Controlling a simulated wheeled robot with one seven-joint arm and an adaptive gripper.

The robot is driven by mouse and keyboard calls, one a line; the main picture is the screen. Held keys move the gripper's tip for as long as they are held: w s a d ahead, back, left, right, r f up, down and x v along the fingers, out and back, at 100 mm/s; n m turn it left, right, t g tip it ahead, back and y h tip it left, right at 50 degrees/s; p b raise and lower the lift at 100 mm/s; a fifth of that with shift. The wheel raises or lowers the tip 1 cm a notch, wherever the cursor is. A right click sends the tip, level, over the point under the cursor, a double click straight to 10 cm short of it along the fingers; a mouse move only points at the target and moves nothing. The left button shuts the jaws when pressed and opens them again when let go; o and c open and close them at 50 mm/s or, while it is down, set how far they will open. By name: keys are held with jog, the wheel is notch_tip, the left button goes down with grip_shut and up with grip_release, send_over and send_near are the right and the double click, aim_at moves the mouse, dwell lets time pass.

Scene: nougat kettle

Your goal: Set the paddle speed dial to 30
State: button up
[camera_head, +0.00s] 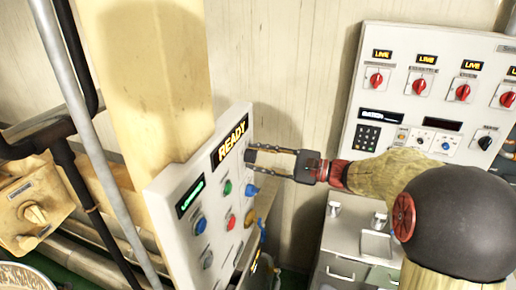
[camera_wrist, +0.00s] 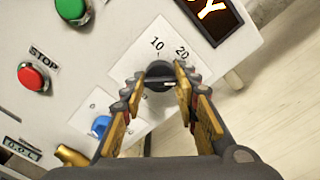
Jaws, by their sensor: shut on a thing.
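The paddle speed dial (camera_wrist: 159,70) is a dark round knob on a white plate in the wrist view.
A blue knob (camera_wrist: 101,127) sits close to the dial, near my left finger. A red STOP button (camera_wrist: 32,76), a green button (camera_wrist: 72,8) and a lit READY display (camera_head: 231,141) share the panel. A second panel with red switches (camera_head: 422,86) stands at the right.

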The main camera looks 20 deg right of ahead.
jog(key=shift+m+p, duration=0.65)
jog(key=shift+m, duration=0.05)
jog(key=shift+f, duration=0.1)
jog(key=o, duration=1.1)
jog(key=shift+o, duration=0.3)
jog(key=v, duration=1.2)
